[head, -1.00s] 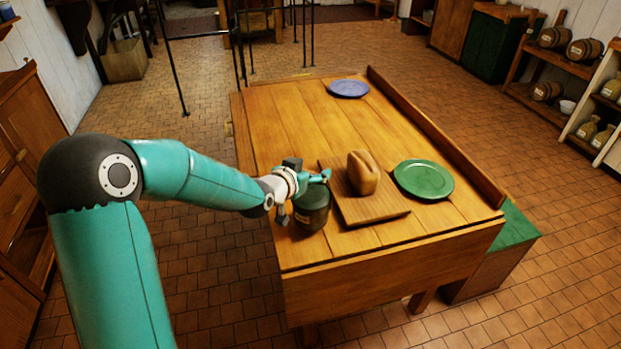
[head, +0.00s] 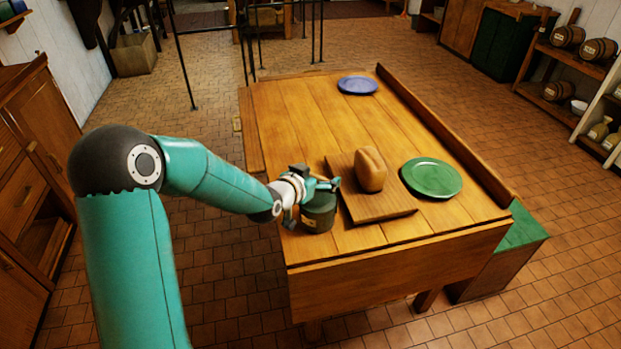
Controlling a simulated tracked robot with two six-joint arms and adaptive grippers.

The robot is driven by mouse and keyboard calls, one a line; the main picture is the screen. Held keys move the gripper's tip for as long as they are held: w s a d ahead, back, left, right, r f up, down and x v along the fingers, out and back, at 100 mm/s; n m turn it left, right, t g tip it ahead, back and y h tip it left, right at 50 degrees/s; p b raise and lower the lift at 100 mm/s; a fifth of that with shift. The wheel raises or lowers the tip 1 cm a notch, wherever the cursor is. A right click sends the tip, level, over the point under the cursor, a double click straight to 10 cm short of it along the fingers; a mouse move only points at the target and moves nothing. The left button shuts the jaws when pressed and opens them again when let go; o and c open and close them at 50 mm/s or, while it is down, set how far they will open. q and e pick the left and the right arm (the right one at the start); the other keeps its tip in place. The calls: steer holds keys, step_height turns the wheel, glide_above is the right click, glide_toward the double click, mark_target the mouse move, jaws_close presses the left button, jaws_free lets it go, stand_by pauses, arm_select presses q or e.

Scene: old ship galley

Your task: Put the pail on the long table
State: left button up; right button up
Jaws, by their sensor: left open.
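The pail (head: 318,214) is a small dark green container with a pale label low on its side. It stands upright on the long wooden table (head: 300,110), close to the left edge near the front left corner. My left gripper (head: 314,198) reaches in from the left at the pail's top. Its jaws are open, with one finger at the pail's left side and the other above its rim. The gripper hides part of the rim, and I cannot tell whether a finger touches it. My right gripper is out of view.
Right of the pail is a wooden board (head: 388,208) with a brown loaf (head: 371,169) on it. A green plate (head: 431,178) lies further right, and a blue plate (head: 357,85) at the far end. A raised ledge (head: 450,140) runs along the right edge. The table's middle is clear.

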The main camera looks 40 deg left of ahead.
arm_select(q)
steer(key=a+b+v, duration=0.1)
steer(key=b+v, duration=0.1)
steer(key=v, duration=1)
steer(key=s+d+f+g+h, duration=0.1)
steer(key=d+f+g+h, duration=0.15)
steer(key=d+f, duration=0.55)
steer(key=s+d+f+g+h, duration=0.1)
steer(key=d+f+g, duration=0.25)
steer(key=f, duration=0.85)
steer(key=s+d+f+n+g+h, duration=0.1)
steer(key=s+d+f+g, duration=0.6)
steer(key=s+d+f, duration=0.5)
steer(key=s+f, duration=0.3)
steer(key=f, duration=0.1)
steer(key=shift+d+h, duration=0.35)
steer(key=shift+s+r, duration=0.1)
steer(key=shift+r, duration=0.05)
